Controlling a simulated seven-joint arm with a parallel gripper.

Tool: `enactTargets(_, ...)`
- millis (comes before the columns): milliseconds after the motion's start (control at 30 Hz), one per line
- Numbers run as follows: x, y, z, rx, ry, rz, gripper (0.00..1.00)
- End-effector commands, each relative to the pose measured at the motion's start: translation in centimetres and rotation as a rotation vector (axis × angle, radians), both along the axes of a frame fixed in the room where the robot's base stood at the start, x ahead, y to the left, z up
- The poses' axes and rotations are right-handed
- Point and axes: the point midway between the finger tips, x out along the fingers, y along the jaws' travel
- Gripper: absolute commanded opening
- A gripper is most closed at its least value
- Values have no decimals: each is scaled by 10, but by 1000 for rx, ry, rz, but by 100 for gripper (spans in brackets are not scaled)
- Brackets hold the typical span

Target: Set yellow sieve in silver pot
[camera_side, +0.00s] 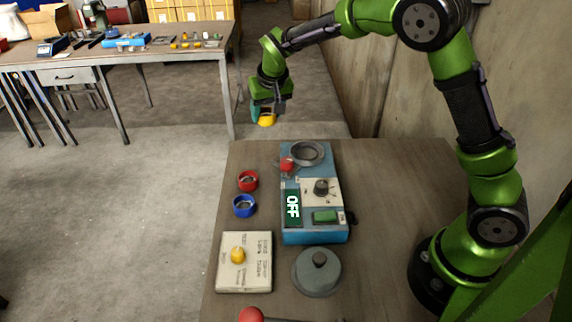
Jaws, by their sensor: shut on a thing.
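My gripper (268,108) is shut on the yellow sieve (267,119), a small yellow ring. It holds the sieve in the air, up and left of the blue machine. The silver pot (307,153) is a round, open metal bowl on the far end of the blue machine (315,237). The sieve is apart from the pot, and nothing clearly shows inside the pot. The gripper partly hides the sieve.
A red ring (248,181) and a blue ring (244,206) lie left of the machine. A red knob (287,164) stands beside the pot. A grey lid (317,272) and a board with a yellow ball (238,255) are nearer. The far left table corner is clear.

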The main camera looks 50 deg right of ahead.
Motion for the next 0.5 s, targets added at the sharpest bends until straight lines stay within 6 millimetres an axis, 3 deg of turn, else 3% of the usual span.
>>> enactTargets(100, -38, -23, 8, 2, 0, -9, 21)
enactTargets(300, -87, -41, 1, 1, 0, 10, 21)
enactTargets(500, -105, -43, -14, -1, 1, 40, 21)
